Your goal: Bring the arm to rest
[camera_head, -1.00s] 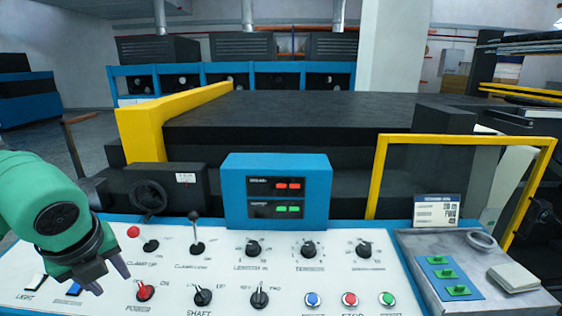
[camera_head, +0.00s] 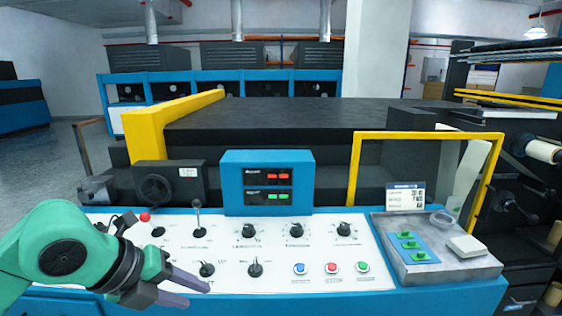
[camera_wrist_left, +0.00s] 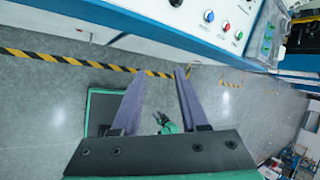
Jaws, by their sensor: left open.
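My left gripper (camera_head: 190,288) is at the lower left of the head view, in front of the control panel's near edge. Its green and dark arm comes in from the left, and its two grey-purple fingers point right. In the left wrist view the fingers (camera_wrist_left: 158,78) stand wide apart with nothing between them. Beyond them, low over the floor, is a small green and dark part (camera_wrist_left: 168,126) that looks like my right arm's end; its jaws are too small to judge. My left arm hides the panel's left part.
The white control panel (camera_head: 215,235) has several knobs and buttons. A blue display box (camera_head: 232,190) stands behind it. A grey tray (camera_head: 440,268) is at its right, near a yellow frame (camera_head: 355,170).

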